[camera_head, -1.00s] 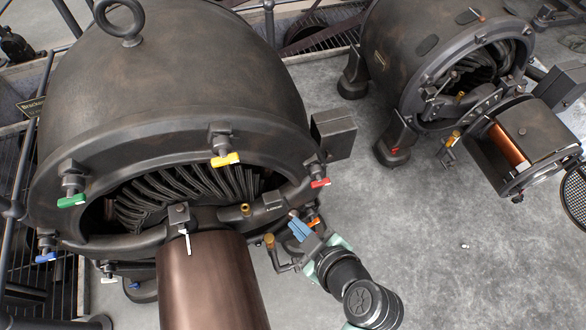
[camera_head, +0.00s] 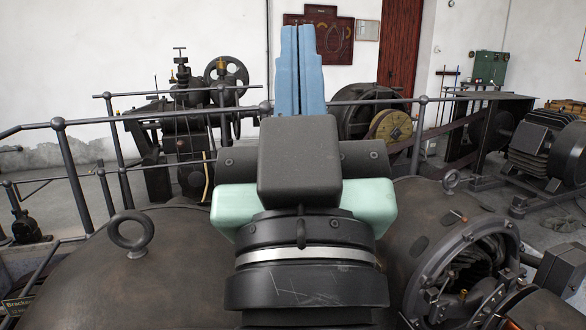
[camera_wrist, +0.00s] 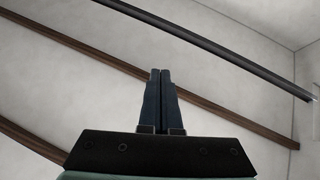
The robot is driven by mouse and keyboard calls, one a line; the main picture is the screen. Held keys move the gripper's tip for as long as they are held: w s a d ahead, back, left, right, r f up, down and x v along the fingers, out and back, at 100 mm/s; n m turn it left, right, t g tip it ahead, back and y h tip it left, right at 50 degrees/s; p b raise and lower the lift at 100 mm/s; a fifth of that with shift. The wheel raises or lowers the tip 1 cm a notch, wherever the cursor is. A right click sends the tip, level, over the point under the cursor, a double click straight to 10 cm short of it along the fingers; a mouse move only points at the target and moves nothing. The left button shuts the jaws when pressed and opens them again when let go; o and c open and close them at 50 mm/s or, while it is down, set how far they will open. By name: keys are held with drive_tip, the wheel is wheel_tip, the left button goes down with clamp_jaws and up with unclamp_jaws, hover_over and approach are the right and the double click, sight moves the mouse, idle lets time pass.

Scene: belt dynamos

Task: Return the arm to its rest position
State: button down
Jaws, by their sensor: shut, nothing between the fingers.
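My gripper (camera_head: 301,72) stands upright in the middle of the head view, close to the camera. Its two blue fingers point up and lie against each other, with nothing between them. The dark wrist block and pale green parts below the fingers hide much of the middle of the scene. In the wrist view my gripper (camera_wrist: 160,98) shows two dark fingers side by side, shut and empty, against a pale wall and ceiling area.
Large dynamo (camera_head: 185,262) lies lower left, with a lifting ring on top. A second dynamo (camera_head: 415,228) is lower right. A railing (camera_head: 165,117) runs behind my gripper. Further machines (camera_head: 185,125) stand near the white wall (camera_head: 120,50). The wrist view shows brown beams (camera_wrist: 100,52) and a dark bar (camera_wrist: 215,48).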

wheel_tip(320, 180, up, 20)
drive_tip(key=s+m+t+p, duration=0.1)
drive_tip(key=s+p, duration=0.2)
drive_tip(key=p, duration=1.3)
drive_tip(key=shift+a, duration=0.2)
drive_tip(key=shift+f, duration=0.15)
drive_tip(key=c, duration=1.5)
unclamp_jaws()
drive_tip(key=shift+c, duration=0.2)
